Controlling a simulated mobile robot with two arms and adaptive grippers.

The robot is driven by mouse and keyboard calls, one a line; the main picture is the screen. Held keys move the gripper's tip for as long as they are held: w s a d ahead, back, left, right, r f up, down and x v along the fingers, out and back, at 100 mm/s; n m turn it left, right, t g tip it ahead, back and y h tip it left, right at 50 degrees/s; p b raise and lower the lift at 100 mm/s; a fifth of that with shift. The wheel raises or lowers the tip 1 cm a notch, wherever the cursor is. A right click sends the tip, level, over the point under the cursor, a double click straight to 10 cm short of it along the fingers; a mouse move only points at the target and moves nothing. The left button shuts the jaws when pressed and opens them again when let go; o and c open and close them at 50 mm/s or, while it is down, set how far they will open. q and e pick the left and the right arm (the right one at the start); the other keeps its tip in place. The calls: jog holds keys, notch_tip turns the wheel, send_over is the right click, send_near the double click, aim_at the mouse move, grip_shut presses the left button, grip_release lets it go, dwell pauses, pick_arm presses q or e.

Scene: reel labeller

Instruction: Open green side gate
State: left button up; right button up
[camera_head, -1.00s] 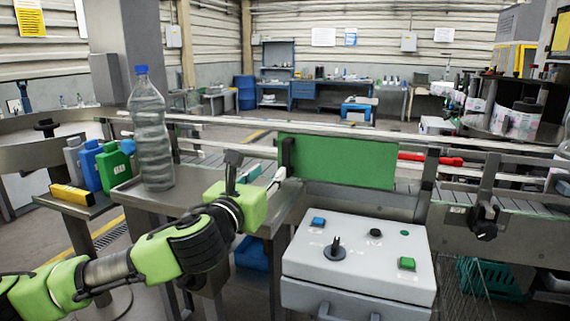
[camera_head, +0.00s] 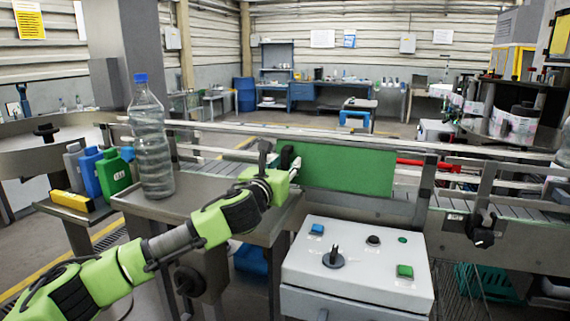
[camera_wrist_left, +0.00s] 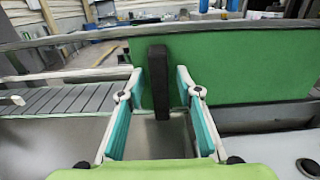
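The green side gate (camera_head: 345,170) is an upright flat panel standing along the conveyor's near side. It also fills much of the left wrist view (camera_wrist_left: 240,65). Its black vertical handle (camera_wrist_left: 159,75) is near the panel's left end. My left gripper (camera_wrist_left: 158,95) is open, with one finger on each side of the handle and a visible gap on both sides. In the head view, my left gripper (camera_head: 284,168) is at the panel's left end and partly hides the handle. My right gripper is not in view.
A grey control box (camera_head: 358,262) with a knob and buttons stands below the gate. A clear bottle (camera_head: 151,145) with a blue cap stands on the metal table (camera_head: 200,200) to the left. Small blue, grey and green jugs (camera_head: 115,172) stand beside it.

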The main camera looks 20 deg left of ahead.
pick_arm(q)
grip_shut()
jog(key=d+p, duration=0.2)
jog(key=d, duration=0.1)
jog(key=shift+s+d+r, duration=0.1)
jog(key=shift+d+r, duration=0.1)
jog(key=shift+d+f, duration=0.15)
jog(key=shift+d, duration=0.15)
grip_release()
jog(key=shift+a, duration=0.15)
send_near(303, 160)
jog(key=s, duration=0.5)
jog(key=shift+s+a, duration=0.1)
jog(key=shift+s, duration=0.25)
